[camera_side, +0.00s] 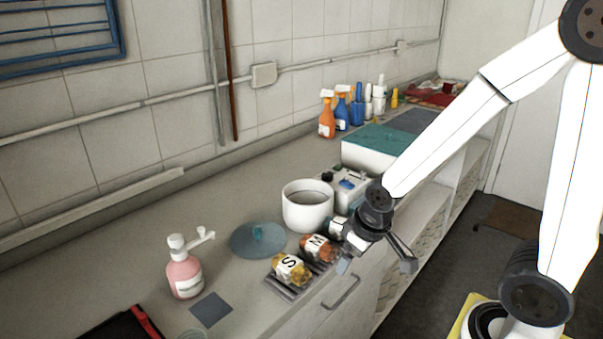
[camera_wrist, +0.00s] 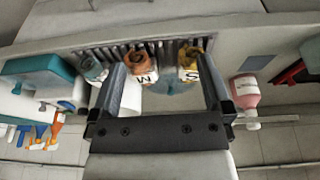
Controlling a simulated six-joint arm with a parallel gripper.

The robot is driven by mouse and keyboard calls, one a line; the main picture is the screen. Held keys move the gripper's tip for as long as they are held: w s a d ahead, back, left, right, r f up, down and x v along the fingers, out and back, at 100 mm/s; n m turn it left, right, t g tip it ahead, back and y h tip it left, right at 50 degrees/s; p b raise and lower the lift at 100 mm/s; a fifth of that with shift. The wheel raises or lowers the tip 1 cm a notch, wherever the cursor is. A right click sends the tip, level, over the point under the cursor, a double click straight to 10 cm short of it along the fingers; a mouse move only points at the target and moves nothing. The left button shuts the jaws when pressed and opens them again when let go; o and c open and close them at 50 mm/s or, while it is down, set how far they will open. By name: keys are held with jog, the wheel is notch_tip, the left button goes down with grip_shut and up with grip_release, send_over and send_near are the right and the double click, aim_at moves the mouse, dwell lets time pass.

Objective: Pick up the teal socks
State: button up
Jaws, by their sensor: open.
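The teal socks (camera_wrist: 95,68) are a labelled roll at the left end of a row on a slatted rack (camera_wrist: 165,46) in the wrist view. In the side view the teal socks (camera_side: 336,226) are partly hidden behind my gripper (camera_side: 376,262). My gripper also shows in the wrist view (camera_wrist: 161,62), open and empty. There its left finger overlaps the space between the teal and orange rolls. Contact cannot be told.
A white pot (camera_side: 307,205) and a round teal lid (camera_side: 258,239) are behind the rack. A pink pump bottle (camera_side: 185,272) stands left. A white box with a teal top (camera_side: 376,150) and spray bottles (camera_side: 327,117) are farther back. The counter's front edge is close to the rack.

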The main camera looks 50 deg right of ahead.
aim_at(339, 229)
jog(key=w+d+f+t+y, duration=0.1)
jog(key=w+d+f+t, duration=0.1)
jog(key=d+t, duration=0.3)
jog(key=w+d+f+n+t, duration=0.1)
jog(key=w+d+f+t, duration=0.2)
jog(key=d, duration=0.7)
jog(key=shift+f+t+y, duration=0.4)
jog(key=shift+f+t, duration=0.25)
jog(key=shift+t, duration=0.55)
jog(key=shift+d, duration=0.1)
jog(key=shift+x, duration=1.3)
jog(key=shift+d+x, duration=0.15)
jog(key=shift+x, duration=1.15)
jog(key=shift+d+x, duration=0.15)
jog(key=shift+x, duration=1.1)
jog(key=shift+a, duration=0.2)
